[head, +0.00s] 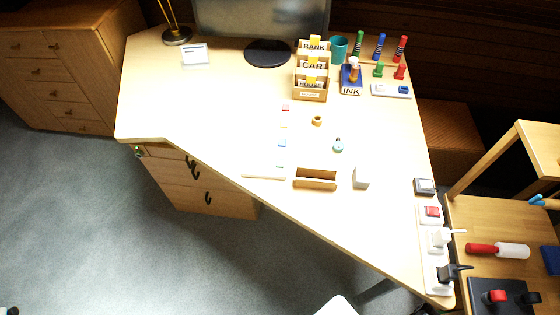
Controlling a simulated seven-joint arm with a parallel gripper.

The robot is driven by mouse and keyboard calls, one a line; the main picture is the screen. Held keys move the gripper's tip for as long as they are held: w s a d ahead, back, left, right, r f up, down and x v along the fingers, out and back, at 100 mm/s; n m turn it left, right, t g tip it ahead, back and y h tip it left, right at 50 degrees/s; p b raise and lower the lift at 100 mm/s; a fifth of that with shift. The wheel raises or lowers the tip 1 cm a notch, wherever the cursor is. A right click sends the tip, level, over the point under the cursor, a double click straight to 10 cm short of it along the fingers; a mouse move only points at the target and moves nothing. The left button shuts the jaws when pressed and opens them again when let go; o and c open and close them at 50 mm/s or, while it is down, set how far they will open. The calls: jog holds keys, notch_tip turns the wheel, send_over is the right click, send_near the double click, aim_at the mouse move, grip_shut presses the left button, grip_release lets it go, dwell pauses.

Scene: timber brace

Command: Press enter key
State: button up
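No keyboard shows, and no key with a readable enter label. My gripper is not in view. A white rounded shape cut off at the bottom edge cannot be identified.
A power strip (432,262) with a red switch (432,211) and plugs lies at the desk's right edge. A white block (361,178) and a wooden holder (315,179) stand nearby. A card box (310,89), ink pad (351,85) and monitor (262,15) are farther back. The desk's left half is mostly clear.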

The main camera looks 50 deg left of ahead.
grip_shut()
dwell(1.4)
